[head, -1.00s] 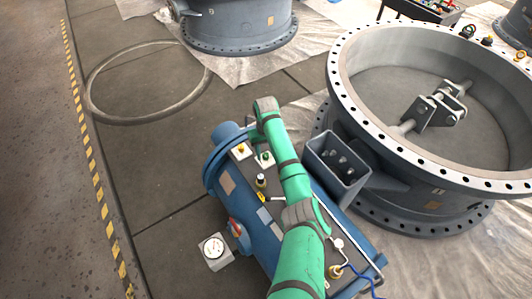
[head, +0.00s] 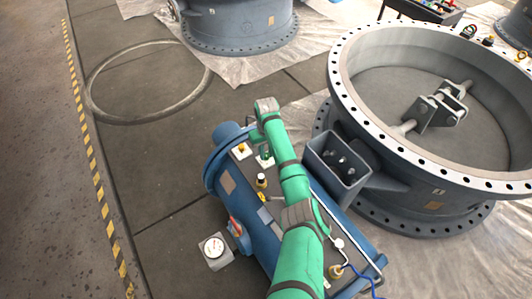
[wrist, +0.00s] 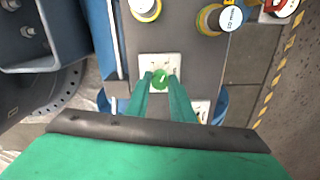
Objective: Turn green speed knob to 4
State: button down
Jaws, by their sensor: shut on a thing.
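The green speed knob (wrist: 160,78) sits on a white square plate (wrist: 149,66) on the blue machine's dark top panel. A light mark shows on its face, but I cannot read the number it points to. My gripper (wrist: 160,80) reaches down to the knob, with one green finger on each side, shut on it. In the head view my gripper (head: 264,146) is over the far end of the blue machine (head: 227,183), at the white plate (head: 266,162). The arm and fingers hide most of the knob there.
A yellow knob (head: 241,148) on its own white plate is just left of my gripper. A grey box with dark fittings (head: 337,167) and a large flanged valve (head: 430,205) stand close on the right.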

aim_at(267, 154)
jog(key=n, duration=1)
jog(key=shift+n, duration=0.3)
dwell(0.5)
jog(key=c, duration=1.5)
grip_release()
jog(key=shift+c, duration=0.2)
jog(key=shift+r, duration=0.1)
notch_tip(267, 154, up, 11)
jog(key=shift+f, duration=0.2)
jog(key=shift+d, duration=0.1)
